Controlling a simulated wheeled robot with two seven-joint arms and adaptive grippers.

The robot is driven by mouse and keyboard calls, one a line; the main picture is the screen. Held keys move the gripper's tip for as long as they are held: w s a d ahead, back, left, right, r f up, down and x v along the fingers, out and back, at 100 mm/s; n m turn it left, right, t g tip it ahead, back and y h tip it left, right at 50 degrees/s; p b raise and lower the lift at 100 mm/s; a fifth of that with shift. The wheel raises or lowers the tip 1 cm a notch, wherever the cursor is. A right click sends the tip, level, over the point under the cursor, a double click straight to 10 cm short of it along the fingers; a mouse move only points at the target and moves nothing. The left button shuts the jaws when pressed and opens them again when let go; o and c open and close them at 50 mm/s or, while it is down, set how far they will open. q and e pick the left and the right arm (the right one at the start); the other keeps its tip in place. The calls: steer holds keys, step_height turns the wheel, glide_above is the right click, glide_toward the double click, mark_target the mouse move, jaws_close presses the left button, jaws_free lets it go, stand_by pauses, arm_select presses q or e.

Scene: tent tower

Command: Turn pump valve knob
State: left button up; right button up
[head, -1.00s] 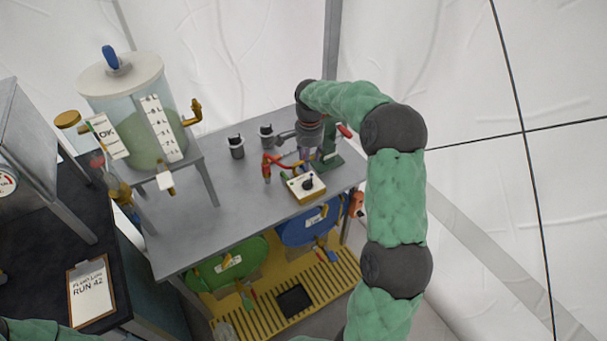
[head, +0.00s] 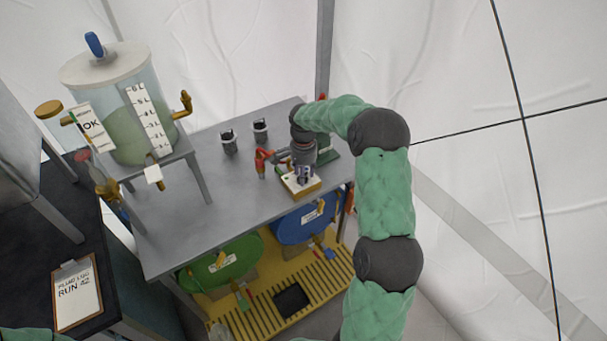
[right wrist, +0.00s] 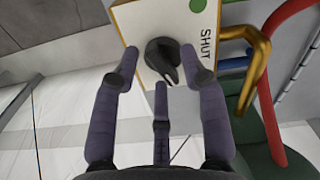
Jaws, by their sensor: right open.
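The pump valve box (head: 300,186) is a small pale box with yellow sides near the front right of the grey bench, partly hidden by my right gripper in the head view. In the right wrist view its white face shows a black pointer knob (right wrist: 162,58), a green dot and the word SHUT. My right gripper (right wrist: 160,80) is open, with fingers on either side of the knob and one below it; I cannot tell if they touch it. The right gripper also shows over the box in the head view (head: 304,178). My left gripper is not in view.
A red pipe (head: 261,163) and a green pump base (head: 327,157) stand close to the box. Two dark cups (head: 229,143) stand farther back on the bench. A clear tank (head: 125,110) stands at left. Blue (head: 306,222) and green (head: 222,262) drums lie below.

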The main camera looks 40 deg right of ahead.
jaws_close()
